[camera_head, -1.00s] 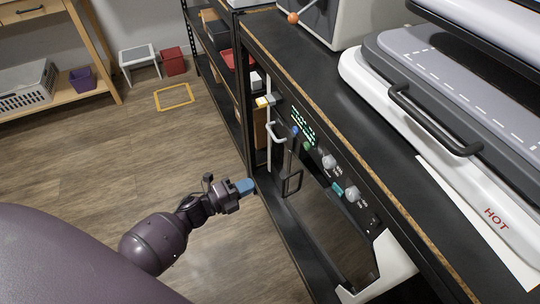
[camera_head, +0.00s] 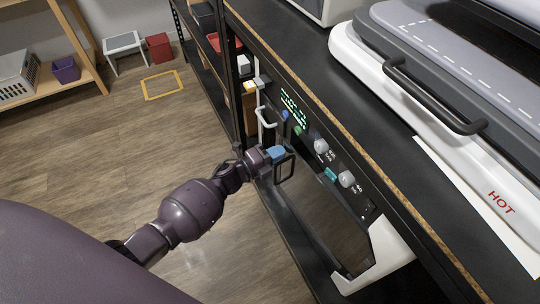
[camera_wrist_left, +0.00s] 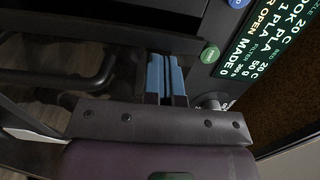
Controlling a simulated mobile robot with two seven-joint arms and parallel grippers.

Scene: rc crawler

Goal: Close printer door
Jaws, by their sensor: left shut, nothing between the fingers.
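The printer sits under the black bench top, with its control panel (camera_head: 318,150) carrying a lit screen and knobs. A white handle (camera_head: 266,117) stands at the left of the panel, on a narrow upright part that looks like the door edge; how far the door is swung is hard to tell. My left gripper (camera_head: 276,152) is shut and empty, its blue fingertips in front of the printer, below the handle and beside a black loop (camera_head: 286,167). In the left wrist view the blue fingertips (camera_wrist_left: 165,77) lie together near the green button (camera_wrist_left: 210,54); the screen (camera_wrist_left: 262,40) partly reads "OPEN". My right gripper is not in view.
A heat press (camera_head: 450,110) marked HOT stands on the bench top (camera_head: 300,85). A white bracket-like part (camera_head: 385,255) sticks out at the printer's lower right. Wooden floor (camera_head: 100,170) is clear at left, with a yellow square outline (camera_head: 161,84) farther back.

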